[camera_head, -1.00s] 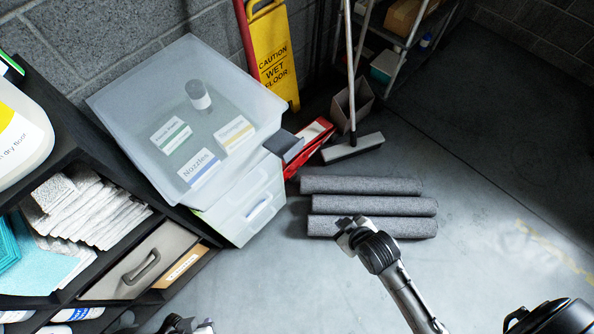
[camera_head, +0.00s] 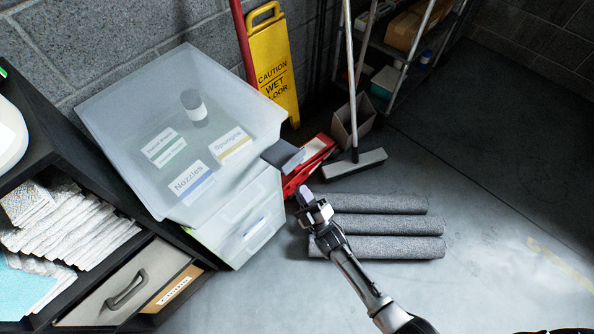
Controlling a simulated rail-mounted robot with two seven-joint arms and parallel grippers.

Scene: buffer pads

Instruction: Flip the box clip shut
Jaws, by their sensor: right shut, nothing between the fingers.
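A translucent lidded box (camera_head: 180,120) stands at the left, on top of another translucent box. A dark grey clip (camera_head: 283,156) sticks out from the right side of the upper box near its front corner, standing away from the wall. My right gripper (camera_head: 305,195) is shut and empty. It is in front of and below the clip in the picture, apart from it, with a purplish fingertip pointing up toward it. My left gripper is not in view.
The lower box (camera_head: 246,221) stands beside a dark shelf unit with cloths and a drawer (camera_head: 117,288). Grey rolls (camera_head: 395,247) lie on the floor behind my right arm. A red object (camera_head: 312,163), a broom (camera_head: 354,165) and a yellow sign (camera_head: 272,75) stand near the wall. Floor at right is clear.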

